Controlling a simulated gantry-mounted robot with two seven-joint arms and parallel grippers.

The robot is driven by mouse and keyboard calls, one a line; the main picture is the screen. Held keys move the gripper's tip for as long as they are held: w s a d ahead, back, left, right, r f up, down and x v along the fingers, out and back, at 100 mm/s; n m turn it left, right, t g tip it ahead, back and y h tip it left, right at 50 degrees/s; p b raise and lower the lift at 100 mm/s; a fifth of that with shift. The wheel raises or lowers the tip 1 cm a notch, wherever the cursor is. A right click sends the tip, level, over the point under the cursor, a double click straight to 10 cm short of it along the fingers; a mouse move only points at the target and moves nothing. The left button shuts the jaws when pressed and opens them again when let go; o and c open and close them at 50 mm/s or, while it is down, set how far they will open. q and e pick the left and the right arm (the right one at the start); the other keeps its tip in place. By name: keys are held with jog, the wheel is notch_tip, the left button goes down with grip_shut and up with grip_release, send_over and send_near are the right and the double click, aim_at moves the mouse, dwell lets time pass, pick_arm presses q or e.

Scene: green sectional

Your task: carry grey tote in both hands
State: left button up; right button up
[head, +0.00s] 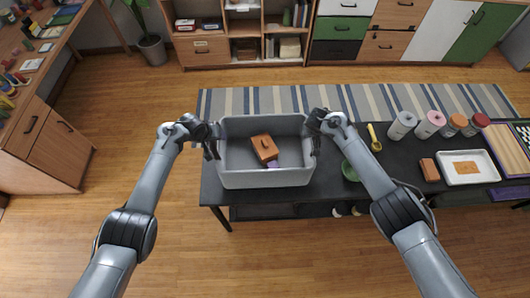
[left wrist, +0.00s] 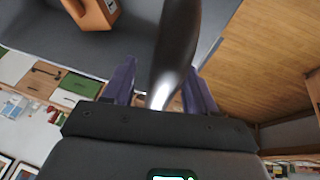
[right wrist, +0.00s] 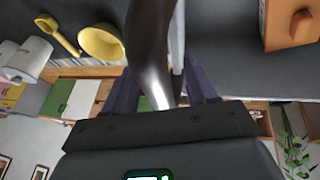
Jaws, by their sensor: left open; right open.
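The grey tote (head: 266,179) sits at the left end of the dark table, open side up. It holds an orange-brown block-like object (head: 265,148) and a small purple item (head: 272,164). My left gripper (head: 212,148) is open at the tote's left end, and my right gripper (head: 315,138) is open at its right end. In both wrist views a dark curved bar stands between the spread fingers, at left (left wrist: 175,45) and right (right wrist: 152,45). I cannot tell whether the fingers touch the tote. The tote's grey inside also shows in the left wrist view (left wrist: 135,40).
A striped rug (head: 350,98) lies behind. Wood floor is clear at left.

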pick_arm(q)
jog(key=shift+w+f, duration=0.1)
jog(key=shift+f, duration=0.2)
pick_arm(e)
jog(key=shift+w+d+f, duration=0.1)
jog(key=shift+f, duration=0.15)
pick_arm(q)
grip_shut()
pick_arm(e)
grip_shut()
pick_arm(q)
jog(key=shift+r, duration=0.1)
